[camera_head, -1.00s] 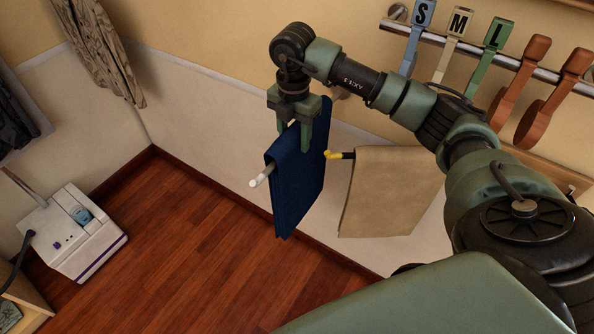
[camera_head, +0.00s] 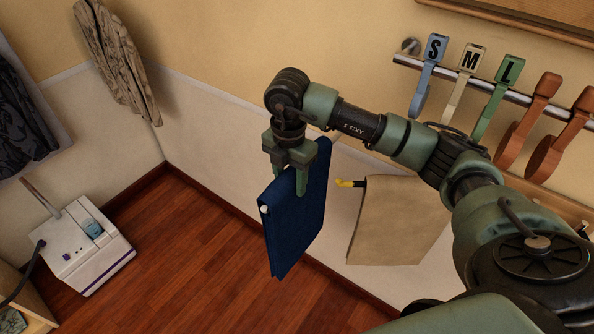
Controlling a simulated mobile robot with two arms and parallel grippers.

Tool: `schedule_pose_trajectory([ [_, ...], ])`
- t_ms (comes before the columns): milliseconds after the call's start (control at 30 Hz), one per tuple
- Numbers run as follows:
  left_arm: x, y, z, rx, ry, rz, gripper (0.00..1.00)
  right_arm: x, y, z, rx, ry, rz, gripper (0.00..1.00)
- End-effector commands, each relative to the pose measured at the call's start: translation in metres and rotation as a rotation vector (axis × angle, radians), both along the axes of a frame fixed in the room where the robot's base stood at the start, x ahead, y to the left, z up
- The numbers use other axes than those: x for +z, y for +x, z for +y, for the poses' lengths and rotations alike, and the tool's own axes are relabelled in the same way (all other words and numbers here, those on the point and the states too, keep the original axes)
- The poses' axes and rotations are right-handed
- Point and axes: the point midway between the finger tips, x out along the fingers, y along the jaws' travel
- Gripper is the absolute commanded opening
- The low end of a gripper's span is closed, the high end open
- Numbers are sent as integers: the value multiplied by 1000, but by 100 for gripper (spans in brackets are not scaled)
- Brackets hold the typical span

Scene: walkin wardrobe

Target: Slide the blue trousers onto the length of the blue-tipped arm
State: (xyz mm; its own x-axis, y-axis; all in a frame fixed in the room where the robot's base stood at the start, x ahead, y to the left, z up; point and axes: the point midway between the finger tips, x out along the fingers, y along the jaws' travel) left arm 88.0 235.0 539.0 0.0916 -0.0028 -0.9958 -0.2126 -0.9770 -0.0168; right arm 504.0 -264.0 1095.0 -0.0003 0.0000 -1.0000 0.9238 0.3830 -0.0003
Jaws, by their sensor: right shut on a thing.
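The blue trousers (camera_head: 294,228) hang folded over a rod below my right gripper (camera_head: 289,178). The gripper points down and is shut on their top fold, one finger on each side. The pale white tip (camera_head: 264,210) of the rod just shows at the near end of the fold; the trousers hide most of its length. Tan trousers (camera_head: 398,220) hang to the right on a yellow-tipped arm (camera_head: 349,183). No blue-tipped arm can be made out. My left gripper is not in view.
A wall rail (camera_head: 520,97) at upper right holds S, M and L size tags and brown hangers. A white steamer-like box (camera_head: 85,247) stands at left. Patterned clothing (camera_head: 118,60) hangs at upper left. The wooden floor (camera_head: 190,250) between is clear.

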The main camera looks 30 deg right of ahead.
Motion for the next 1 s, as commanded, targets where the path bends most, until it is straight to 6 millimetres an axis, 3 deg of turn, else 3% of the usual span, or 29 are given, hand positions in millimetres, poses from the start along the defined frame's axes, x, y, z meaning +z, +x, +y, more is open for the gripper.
schedule_pose_trajectory([
  [1000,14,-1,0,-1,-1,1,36,1,-37,91,2,2,-1,0],
])
